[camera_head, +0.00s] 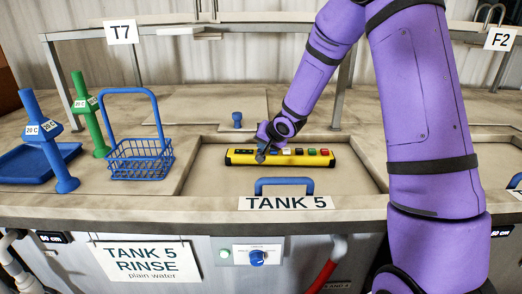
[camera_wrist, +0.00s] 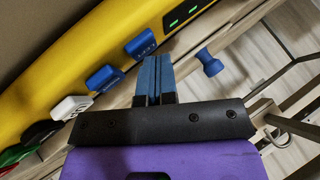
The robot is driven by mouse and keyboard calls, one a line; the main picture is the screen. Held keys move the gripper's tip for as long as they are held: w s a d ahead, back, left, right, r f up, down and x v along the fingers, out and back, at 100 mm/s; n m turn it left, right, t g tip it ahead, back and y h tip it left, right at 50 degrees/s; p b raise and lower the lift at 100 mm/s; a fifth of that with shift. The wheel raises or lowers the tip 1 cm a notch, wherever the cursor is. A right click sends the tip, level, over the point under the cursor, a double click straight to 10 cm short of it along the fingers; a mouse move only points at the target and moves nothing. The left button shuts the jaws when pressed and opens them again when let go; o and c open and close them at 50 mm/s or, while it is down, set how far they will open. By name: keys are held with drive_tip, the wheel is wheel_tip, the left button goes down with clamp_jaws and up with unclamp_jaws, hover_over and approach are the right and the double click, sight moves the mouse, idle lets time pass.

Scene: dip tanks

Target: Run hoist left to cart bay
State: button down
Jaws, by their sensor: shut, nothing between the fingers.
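A yellow hoist pendant (camera_head: 240,158) with a row of coloured buttons lies across the Tank 5 lid area in the head view. In the wrist view its yellow body (camera_wrist: 70,60) runs diagonally, with two blue buttons (camera_wrist: 104,78), a white button (camera_wrist: 72,107), and black, green and red ones at lower left. My gripper (camera_head: 262,152) is at the pendant's left part. In the wrist view my gripper's blue fingers (camera_wrist: 155,72) are together and empty, close beside the blue buttons; contact cannot be told. The hoist and cart bay are not identifiable.
A blue wire basket (camera_head: 140,160), a green post (camera_head: 90,115), a blue post (camera_head: 48,140) and a blue tray (camera_head: 30,165) stand left of the tank. A blue handle (camera_head: 284,186) is in front of the pendant. A blue knob (camera_head: 237,119) is behind it.

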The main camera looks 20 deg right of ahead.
drive_tip(key=shift+r, duration=0.85)
drive_tip(key=shift+r, duration=0.15)
drive_tip(key=shift+r, duration=2.4)
idle(4.6)
